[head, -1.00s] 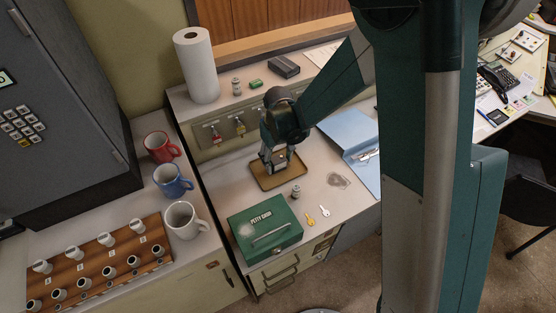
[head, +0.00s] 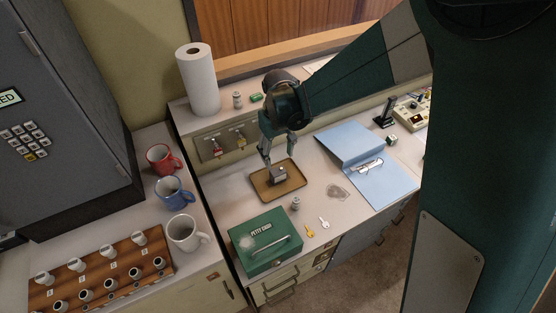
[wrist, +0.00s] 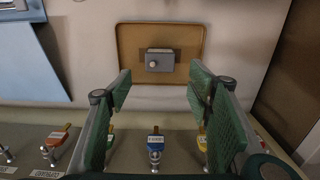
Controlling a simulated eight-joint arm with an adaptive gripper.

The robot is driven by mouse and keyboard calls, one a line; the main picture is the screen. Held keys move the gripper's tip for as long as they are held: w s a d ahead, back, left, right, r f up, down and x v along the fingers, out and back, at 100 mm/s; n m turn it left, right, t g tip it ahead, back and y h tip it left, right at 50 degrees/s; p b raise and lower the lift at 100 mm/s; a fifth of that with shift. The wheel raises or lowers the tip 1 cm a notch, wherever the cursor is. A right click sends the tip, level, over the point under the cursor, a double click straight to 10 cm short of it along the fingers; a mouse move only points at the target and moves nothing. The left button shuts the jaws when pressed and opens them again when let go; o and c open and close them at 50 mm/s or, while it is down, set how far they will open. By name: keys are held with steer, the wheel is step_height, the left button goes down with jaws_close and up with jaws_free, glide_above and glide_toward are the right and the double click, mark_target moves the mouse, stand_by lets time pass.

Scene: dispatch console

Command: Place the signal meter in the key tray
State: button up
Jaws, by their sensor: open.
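The signal meter (head: 279,175), a small grey box, sits inside the key tray (head: 296,189), a shallow brown tray on the counter. In the wrist view the meter (wrist: 160,61) shows a round pale knob and lies near the middle of the tray (wrist: 126,42), apart from its rim. My gripper (head: 276,160) is above the tray in the head view, close over the meter. In the wrist view its two green-padded fingers (wrist: 160,82) are spread wide, with nothing between them. The meter appears clear of both fingertips.
A green petty cash box (head: 262,243), a small cylinder (head: 295,204) and keys (head: 317,226) lie in front of the tray. A blue folder (head: 368,160) is to its right. Hanging keys (wrist: 155,145) line the panel behind. Mugs (head: 186,232) stand left.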

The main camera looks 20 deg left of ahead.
steer(key=shift+r, duration=0.75)
stand_by(0.4)
steer(key=s+d+r+m+t+y, duration=0.1)
steer(key=s+d+r+m+t, duration=0.1)
steer(key=d+r, duration=0.75)
steer(key=s+d+r+m+t, duration=0.1)
steer(key=d+r+m, duration=0.1)
steer(key=d+r, duration=0.75)
steer(key=s+d+r+m+t, duration=0.1)
steer(key=s+d+m+t, duration=0.1)
steer(key=s+d, duration=0.5)
steer(key=s+d+r+m+t+h, duration=0.1)
steer(key=s+d, duration=0.6)
steer(key=d, duration=0.8)
steer(key=shift+s+d+r+m+t, duration=0.15)
steer(key=shift+s+d+m+t, duration=0.2)
steer(key=shift+m+t, duration=0.45)
